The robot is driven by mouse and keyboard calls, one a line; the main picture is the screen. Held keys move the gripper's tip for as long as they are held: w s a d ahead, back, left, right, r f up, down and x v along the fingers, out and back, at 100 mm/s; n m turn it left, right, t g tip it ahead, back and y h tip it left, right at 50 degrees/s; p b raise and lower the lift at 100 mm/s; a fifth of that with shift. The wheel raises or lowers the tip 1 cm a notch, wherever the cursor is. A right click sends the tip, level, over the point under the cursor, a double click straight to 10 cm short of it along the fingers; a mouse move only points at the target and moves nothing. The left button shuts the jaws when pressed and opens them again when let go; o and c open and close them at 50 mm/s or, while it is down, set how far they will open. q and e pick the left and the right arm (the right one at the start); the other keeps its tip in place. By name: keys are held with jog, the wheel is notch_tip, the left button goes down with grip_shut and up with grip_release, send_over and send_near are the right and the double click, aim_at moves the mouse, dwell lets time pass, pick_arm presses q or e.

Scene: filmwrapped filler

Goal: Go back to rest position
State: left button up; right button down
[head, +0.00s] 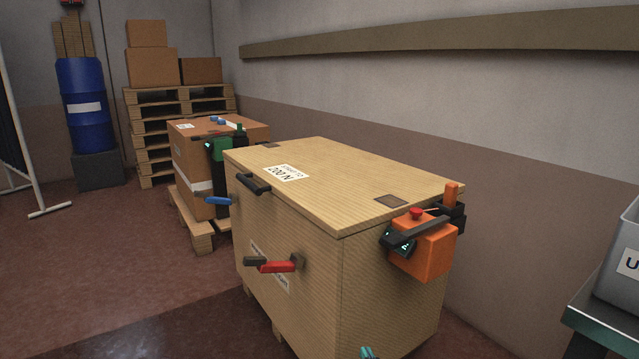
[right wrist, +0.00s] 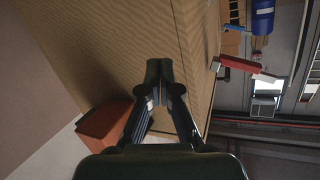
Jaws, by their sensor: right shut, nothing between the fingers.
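My right gripper shows only as a small teal and dark tip (head: 368,353) at the bottom edge of the head view, in front of the wooden crate's lower part. In the right wrist view its two dark fingers (right wrist: 160,82) meet at their tips, shut and empty, with the crate's ribbed side (right wrist: 130,40) behind them. I cannot tell the exact gap to the crate. My left gripper is not in view.
The wooden crate (head: 330,180) has an orange unit (head: 425,252) with a red button on its right, and red (head: 278,266) and black (head: 254,184) handles. A grey bin (head: 622,265) stands right. Behind are a carton (head: 190,165), pallets (head: 150,125) and a blue drum (head: 83,85).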

jog(key=s+d+f+m+g, duration=0.1)
jog(key=s+d+f+g, duration=0.25)
jog(key=s+f, duration=0.65)
jog(key=s+a+f+g, duration=0.1)
jog(key=s+f+g, duration=0.25)
jog(key=s, duration=0.55)
jog(key=s+a+f+m+g+b, duration=0.1)
jog(key=s+f+g, duration=0.25)
jog(key=s, duration=0.55)
jog(key=s+a+f+g, duration=0.1)
jog(key=s+f+g, duration=0.25)
jog(key=s, duration=0.55)
notch_tip(320, 180, up, 38)
jog(key=p, duration=3.8)
jog(key=shift+d+r+g+y, duration=0.2)
jog(key=shift+g+y, duration=0.1)
jog(key=shift+y, duration=0.1)
